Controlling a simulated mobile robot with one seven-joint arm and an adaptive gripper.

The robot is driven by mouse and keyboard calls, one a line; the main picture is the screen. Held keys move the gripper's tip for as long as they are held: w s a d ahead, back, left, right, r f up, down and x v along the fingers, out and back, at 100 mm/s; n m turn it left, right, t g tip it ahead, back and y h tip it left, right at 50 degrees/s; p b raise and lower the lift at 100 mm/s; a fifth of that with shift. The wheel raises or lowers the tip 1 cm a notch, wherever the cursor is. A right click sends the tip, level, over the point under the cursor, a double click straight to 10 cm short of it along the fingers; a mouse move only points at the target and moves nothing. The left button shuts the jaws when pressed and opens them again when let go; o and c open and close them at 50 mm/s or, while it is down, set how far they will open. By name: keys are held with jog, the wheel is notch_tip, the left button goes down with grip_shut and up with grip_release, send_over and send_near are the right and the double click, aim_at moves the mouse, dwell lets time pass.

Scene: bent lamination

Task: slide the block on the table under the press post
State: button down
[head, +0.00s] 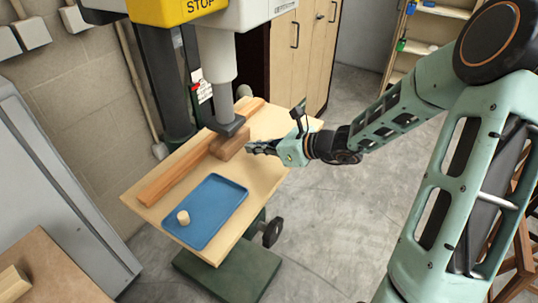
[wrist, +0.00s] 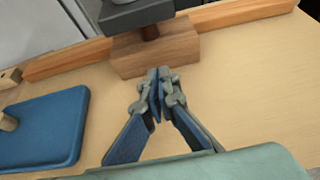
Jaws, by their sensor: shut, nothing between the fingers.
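The brown wooden block (head: 231,146) lies on the table (head: 270,125) against or close to the long wooden strip. The grey press post (head: 218,58) comes down from above, and its dark square foot (head: 228,127) is over the block. In the wrist view the foot (wrist: 135,12) overlaps the back of the block (wrist: 158,54), with a short dark brown round piece between them. My gripper (head: 256,147) is shut and empty at the block's near side. Its fingertips (wrist: 160,76) are at the near face; whether they touch is unclear.
The long wooden strip (head: 165,180) runs along the table's back. A blue tray (head: 222,200) with a small pale cylinder (head: 183,217) lies at the table's front left. The table is bare right of the block. A yellow-fronted machine head (head: 160,10) hangs above.

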jog(key=shift+s+d+r+p, duration=0.1)
jog(key=shift+s+d+p, duration=0.2)
jog(key=shift+s+d, duration=0.5)
jog(key=shift+s+d+r+p, duration=0.15)
jog(key=shift+s+d+p, duration=0.3)
jog(key=shift+d, duration=0.6)
jog(key=shift+s+d+r+p, duration=0.1)
jog(key=shift+s+d+p, duration=0.1)
jog(key=shift+s+d, duration=0.6)
jog(key=shift+w+d, duration=0.1)
